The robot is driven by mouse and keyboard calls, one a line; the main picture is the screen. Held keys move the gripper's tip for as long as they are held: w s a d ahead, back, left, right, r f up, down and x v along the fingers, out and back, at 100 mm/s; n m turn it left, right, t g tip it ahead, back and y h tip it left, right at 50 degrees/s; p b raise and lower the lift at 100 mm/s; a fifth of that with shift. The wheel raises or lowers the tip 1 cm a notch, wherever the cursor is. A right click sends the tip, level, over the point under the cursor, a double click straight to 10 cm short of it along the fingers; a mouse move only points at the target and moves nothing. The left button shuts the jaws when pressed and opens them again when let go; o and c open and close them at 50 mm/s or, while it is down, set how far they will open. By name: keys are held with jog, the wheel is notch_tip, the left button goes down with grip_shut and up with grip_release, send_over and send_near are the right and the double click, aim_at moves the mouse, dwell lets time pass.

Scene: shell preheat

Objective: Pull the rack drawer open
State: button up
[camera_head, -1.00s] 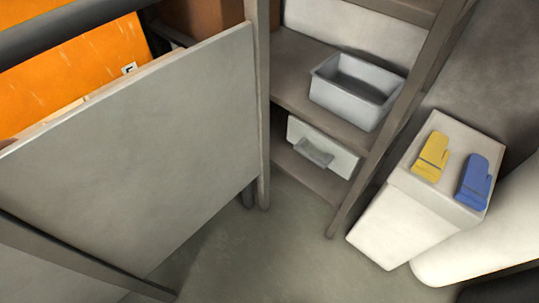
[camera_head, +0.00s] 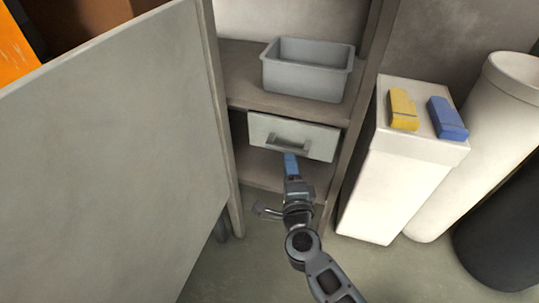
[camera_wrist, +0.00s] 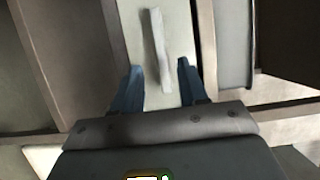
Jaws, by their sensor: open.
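The rack drawer (camera_head: 260,130) has a pale front and sits under the middle shelf of the rack. I see no clear gap around its front, so it looks shut. Its grey bar handle (camera_head: 289,143) is on the front. My gripper (camera_head: 290,160) reaches up to the drawer from below, close to the handle. In the wrist view, the open blue fingers of my gripper (camera_wrist: 161,68) stand either side of the handle (camera_wrist: 158,35), whose near end lies between them. The pale drawer front (camera_wrist: 178,18) fills the space behind. I cannot tell whether either finger touches the handle.
A grey open bin (camera_head: 305,78) stands on the shelf (camera_head: 245,88) above the drawer. A large grey panel (camera_head: 110,130) is at the left.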

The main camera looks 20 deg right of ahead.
aim_at(287, 152)
jog(key=b+x, duration=0.2)
jog(key=x, duration=0.5)
jog(key=shift+w+d, duration=0.1)
jog(key=shift+w, duration=0.1)
jog(key=shift+c, duration=0.2)
grip_shut()
jog(key=shift+s, duration=0.1)
